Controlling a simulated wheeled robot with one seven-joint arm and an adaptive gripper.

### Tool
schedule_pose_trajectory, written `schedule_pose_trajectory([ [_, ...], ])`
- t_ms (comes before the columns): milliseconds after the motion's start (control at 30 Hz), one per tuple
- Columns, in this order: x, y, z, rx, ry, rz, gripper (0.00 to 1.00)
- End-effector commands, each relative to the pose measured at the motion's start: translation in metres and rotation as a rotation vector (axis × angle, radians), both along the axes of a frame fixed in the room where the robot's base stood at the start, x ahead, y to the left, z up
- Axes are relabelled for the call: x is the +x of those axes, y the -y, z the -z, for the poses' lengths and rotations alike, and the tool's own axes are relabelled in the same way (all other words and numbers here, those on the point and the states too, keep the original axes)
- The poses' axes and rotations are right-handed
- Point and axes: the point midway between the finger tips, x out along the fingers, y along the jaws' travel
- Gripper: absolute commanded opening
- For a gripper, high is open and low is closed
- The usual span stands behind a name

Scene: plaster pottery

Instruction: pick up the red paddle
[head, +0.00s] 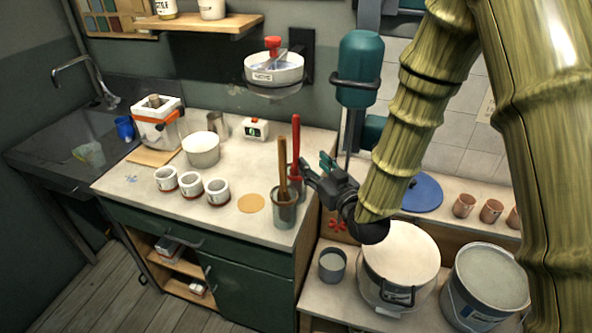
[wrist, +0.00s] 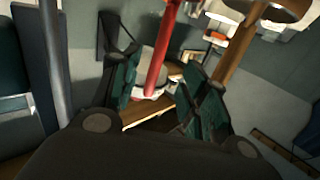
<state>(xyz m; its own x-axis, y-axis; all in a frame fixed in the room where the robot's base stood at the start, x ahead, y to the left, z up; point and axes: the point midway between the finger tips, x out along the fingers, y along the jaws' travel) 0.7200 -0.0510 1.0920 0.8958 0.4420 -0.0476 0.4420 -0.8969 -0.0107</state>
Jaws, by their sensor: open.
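The red paddle (head: 296,140) stands upright in a grey metal can (head: 284,214) near the right end of the counter. A wooden-handled tool (head: 283,160) stands beside it in the same can. The paddle's lower part is hidden by the can and the wooden tool. My gripper (head: 314,167) is open and empty, just right of the paddle. In the wrist view the paddle (wrist: 162,50) shows in the gap between the two dark green finger pads, and the wooden tool (wrist: 240,50) is outside the right finger. I cannot tell whether the fingers touch the paddle.
Three white cups (head: 190,184) and a round tan disc (head: 250,203) lie left of the can. A white lidded bucket (head: 400,255) and a small grey cup (head: 332,264) stand below my gripper. A green hanging device (head: 359,70) with a rod is close behind it.

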Motion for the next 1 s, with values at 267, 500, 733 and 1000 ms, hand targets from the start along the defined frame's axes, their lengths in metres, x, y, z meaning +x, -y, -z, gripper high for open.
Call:
schedule_pose_trajectory([
  [267, 0.021, -0.015, -0.023, 0.013, 0.051, -0.015, 0.44],
  [500, 0.048, -0.028, -0.021, 0.012, 0.049, -0.015, 0.44],
  [733, 0.058, -0.032, -0.021, 0.012, 0.048, -0.014, 0.44],
  [1000, 0.083, -0.041, -0.021, 0.012, 0.047, -0.014, 0.44],
])
